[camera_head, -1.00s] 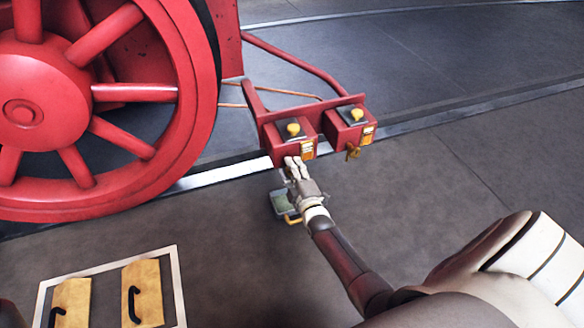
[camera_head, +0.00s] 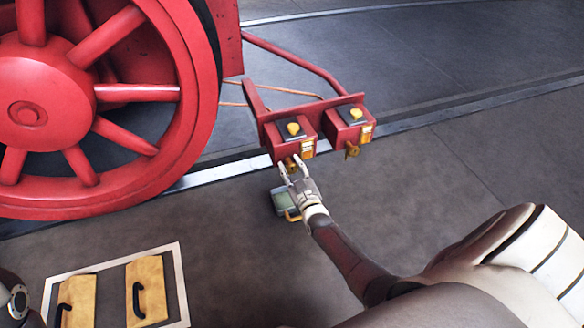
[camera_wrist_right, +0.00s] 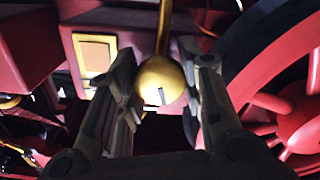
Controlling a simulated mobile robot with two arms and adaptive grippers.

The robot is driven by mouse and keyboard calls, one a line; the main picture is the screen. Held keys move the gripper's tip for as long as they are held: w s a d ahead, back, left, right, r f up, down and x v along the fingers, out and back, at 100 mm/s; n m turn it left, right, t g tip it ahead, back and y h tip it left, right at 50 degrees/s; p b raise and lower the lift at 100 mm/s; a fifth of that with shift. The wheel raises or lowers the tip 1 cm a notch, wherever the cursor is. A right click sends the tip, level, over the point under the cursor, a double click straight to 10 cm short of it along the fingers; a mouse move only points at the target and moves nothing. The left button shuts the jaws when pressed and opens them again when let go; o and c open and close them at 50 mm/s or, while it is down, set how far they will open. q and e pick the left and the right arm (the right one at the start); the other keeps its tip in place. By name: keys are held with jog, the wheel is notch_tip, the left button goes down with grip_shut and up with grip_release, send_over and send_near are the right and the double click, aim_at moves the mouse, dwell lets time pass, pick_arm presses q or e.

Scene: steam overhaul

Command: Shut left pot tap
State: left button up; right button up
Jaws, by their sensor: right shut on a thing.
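The left pot (camera_head: 283,146) is a red box with a yellow knob on its lid, at the end of a red bracket beside the wheel. Its brass tap (camera_head: 291,163) shows low on the front, between the fingers of my right gripper (camera_head: 290,168). In the right wrist view the rounded brass end of the tap (camera_wrist_right: 160,80) sits between the two dark fingers (camera_wrist_right: 162,95), with its stem running upward. The right gripper is shut on it. Of my left arm only a piece shows at the lower left edge; its gripper is out of view.
The right pot (camera_head: 345,135) stands close by with its own brass tap (camera_head: 352,151). A small green tray (camera_head: 281,203) with a yellow handle is on the floor below. The big red wheel (camera_head: 110,92) is at left. Yellow plates with black handles (camera_head: 152,290) lie in a white frame.

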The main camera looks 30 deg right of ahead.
jog(key=shift+m, duration=1.7)
jog(key=shift+f, duration=0.1)
jog(key=o, duration=1.1)
jog(key=shift+c, duration=0.2)
jog(key=shift+s, duration=0.1)
jog(key=v, duration=1.1)
jog(key=shift+s+a, duration=0.2)
jog(key=shift+s, duration=0.2)
